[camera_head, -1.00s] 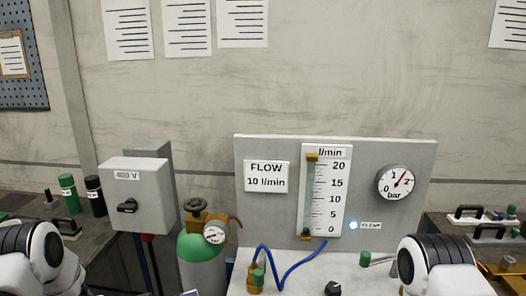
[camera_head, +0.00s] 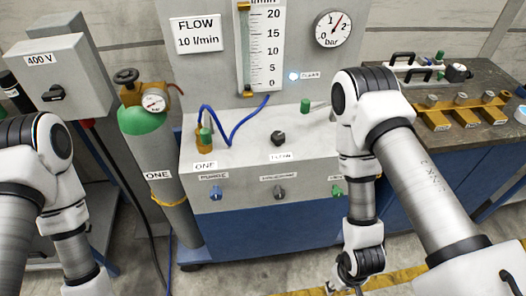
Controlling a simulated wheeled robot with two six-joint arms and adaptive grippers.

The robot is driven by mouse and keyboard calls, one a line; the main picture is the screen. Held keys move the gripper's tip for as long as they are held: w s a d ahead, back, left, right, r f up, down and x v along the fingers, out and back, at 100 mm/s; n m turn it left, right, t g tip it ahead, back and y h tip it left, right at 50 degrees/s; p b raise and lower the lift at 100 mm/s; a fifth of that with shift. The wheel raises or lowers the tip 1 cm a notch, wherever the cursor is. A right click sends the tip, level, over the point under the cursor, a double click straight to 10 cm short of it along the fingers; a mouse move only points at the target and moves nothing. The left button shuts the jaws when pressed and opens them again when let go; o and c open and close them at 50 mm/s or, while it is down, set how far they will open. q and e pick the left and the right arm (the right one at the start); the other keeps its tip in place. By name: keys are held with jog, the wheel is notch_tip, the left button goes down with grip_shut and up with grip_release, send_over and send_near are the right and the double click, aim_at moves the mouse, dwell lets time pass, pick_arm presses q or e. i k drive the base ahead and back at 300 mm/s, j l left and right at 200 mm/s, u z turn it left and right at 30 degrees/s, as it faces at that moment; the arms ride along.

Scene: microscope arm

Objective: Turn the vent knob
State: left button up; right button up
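A light grey bench unit (camera_head: 255,158) stands in the middle of the camera_head view. On its front face are a blue knob (camera_head: 215,193), a dark grey knob (camera_head: 279,193) and a green knob (camera_head: 337,190), each under a small label. A black knob (camera_head: 278,138) sits on its top. The small labels are too blurred to tell which knob is the vent. My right gripper (camera_head: 342,286) hangs low, in front of and below the unit, apart from the knobs; its fingers are cut off by the bottom edge. My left gripper is below the picture.
A gas cylinder (camera_head: 165,180) with a green shoulder stands left of the unit. A flow meter (camera_head: 262,50) and pressure gauge (camera_head: 332,28) are on the upright panel. A blue hose (camera_head: 235,136) loops over the top. A dark bench (camera_head: 455,140) is at the right.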

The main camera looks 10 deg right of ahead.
aim_at(337, 193)
jog(key=z, duration=1.15)
